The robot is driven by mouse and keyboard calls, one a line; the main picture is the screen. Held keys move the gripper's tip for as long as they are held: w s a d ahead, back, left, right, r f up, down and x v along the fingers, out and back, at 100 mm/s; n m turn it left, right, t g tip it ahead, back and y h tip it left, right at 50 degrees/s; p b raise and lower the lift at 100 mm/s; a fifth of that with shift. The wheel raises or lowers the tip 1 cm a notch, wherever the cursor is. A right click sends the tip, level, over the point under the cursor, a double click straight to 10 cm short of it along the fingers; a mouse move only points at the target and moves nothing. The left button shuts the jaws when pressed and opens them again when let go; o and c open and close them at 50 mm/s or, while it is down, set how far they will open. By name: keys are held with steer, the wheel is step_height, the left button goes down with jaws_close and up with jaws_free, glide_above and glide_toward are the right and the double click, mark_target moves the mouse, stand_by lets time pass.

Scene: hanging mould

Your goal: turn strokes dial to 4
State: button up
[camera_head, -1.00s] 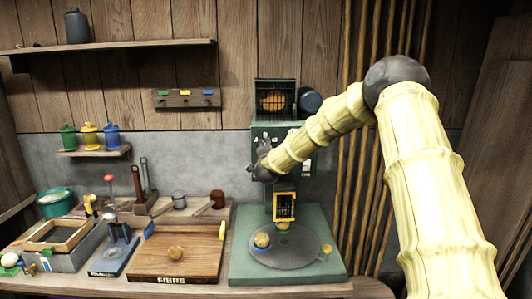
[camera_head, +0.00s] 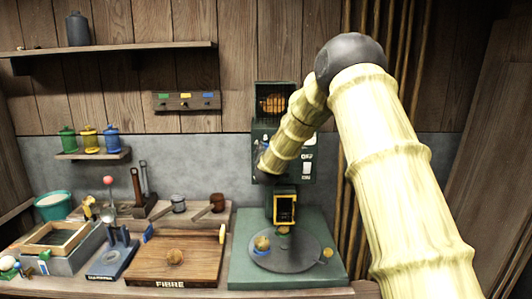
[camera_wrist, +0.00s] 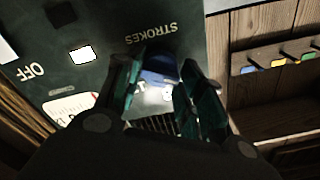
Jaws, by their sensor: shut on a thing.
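The strokes dial (camera_wrist: 157,66) is a blue knob in the wrist view, next to the white word STROKES on a dark green panel (camera_wrist: 75,80). The lettering appears turned over in this view. My gripper (camera_wrist: 163,60) has its dark green fingers on both sides of the dial and is shut on it. The fingers partly cover the dial, and I cannot read its setting. In the head view the panel is on the green machine (camera_head: 307,158), and my arm hides the dial and most of my gripper.
The panel also carries an OFF label (camera_wrist: 36,70) and a white gauge (camera_wrist: 70,106). Below it are the machine's yellow-framed window (camera_head: 285,208) and round plate (camera_head: 305,254). A wooden board marked FIBRE (camera_head: 200,262) lies left. A small rack (camera_head: 187,101) hangs on the wall.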

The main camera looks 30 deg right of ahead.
steer(key=shift+s+f+n, duration=0.1)
steer(key=shift+f+n, duration=0.2)
steer(key=shift+f, duration=0.1)
steer(key=o, duration=1)
steer(key=shift+r, duration=0.15)
steer(key=shift+r, duration=0.1)
steer(key=v, duration=1.2)
steer(key=shift+d, duration=0.1)
